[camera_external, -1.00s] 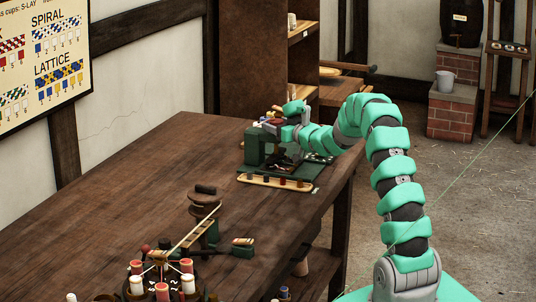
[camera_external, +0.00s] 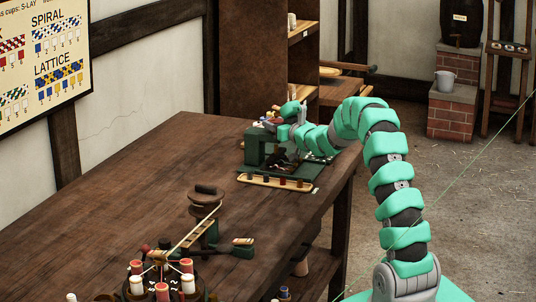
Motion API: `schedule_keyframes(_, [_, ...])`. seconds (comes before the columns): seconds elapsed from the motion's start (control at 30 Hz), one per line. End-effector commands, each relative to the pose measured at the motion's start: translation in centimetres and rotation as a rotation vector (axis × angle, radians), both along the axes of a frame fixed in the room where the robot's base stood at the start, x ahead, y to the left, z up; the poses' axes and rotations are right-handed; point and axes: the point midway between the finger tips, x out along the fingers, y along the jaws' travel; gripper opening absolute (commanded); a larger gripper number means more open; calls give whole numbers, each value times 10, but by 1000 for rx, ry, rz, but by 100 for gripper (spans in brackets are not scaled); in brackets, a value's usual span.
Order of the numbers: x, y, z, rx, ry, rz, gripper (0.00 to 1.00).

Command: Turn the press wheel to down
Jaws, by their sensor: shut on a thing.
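The green press (camera_external: 256,151) stands at the far right part of the wooden bench. My gripper (camera_external: 272,122) is at the top of the press, small in the picture. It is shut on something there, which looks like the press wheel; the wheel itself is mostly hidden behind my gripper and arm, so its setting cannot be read.
A braiding stand with several bobbins (camera_external: 162,272) is at the near end of the bench (camera_external: 150,190).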

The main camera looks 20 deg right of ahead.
Motion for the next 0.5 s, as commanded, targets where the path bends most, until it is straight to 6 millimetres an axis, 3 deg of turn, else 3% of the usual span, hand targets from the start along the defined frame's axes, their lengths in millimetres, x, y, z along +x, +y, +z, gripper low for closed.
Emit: schedule_keyframes(0.5, [-1,-1,0,6,1,-93,22])
